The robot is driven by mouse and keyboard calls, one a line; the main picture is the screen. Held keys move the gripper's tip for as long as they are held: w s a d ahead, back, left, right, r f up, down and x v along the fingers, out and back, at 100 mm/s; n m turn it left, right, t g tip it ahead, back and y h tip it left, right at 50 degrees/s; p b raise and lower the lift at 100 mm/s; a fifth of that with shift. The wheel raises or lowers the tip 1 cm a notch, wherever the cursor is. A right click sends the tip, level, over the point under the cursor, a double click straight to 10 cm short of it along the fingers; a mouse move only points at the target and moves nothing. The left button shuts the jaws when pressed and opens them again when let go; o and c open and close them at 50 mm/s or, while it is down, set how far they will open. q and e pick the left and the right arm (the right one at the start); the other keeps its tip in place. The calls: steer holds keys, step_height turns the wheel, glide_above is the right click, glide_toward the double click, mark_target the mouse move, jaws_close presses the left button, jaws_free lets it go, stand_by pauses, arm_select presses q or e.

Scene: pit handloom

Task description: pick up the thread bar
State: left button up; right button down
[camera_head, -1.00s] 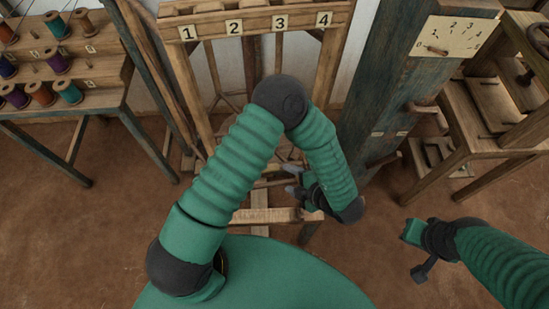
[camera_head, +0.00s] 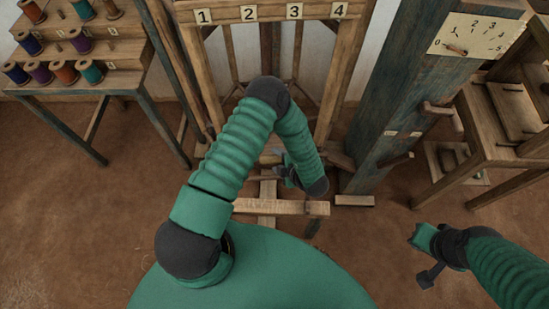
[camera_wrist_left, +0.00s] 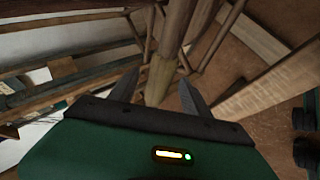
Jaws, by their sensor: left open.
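My left gripper (camera_head: 281,173) is low in front of the loom frame, partly hidden by my own forearm. In the left wrist view its two dark fingers (camera_wrist_left: 160,92) stand apart with nothing clearly gripped. A round wooden bar (camera_wrist_left: 162,72) shows beyond and between the fingertips there; I cannot tell if it touches them. I cannot tell for certain which wooden piece is the thread bar. A pale beam (camera_head: 290,207) lies just below the left gripper in the head view. My right gripper (camera_head: 425,256) hangs at the lower right over bare floor; its jaw gap is unclear.
The loom's top rail (camera_head: 270,13) carries plates numbered 1 to 4. A dark blue post (camera_head: 390,100) with a dial plate (camera_head: 472,37) stands to the right. A spool rack (camera_head: 78,58) is at the left, a wooden bench (camera_head: 490,140) at the right.

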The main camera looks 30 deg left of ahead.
arm_select(q)
steer(key=shift+d+r, duration=0.1)
steer(key=shift+c, duration=0.7)
steer(key=shift+a, duration=0.35)
steer(key=c, duration=1)
jaws_close()
steer(key=shift+d, duration=0.1)
steer(key=shift+d, duration=0.1)
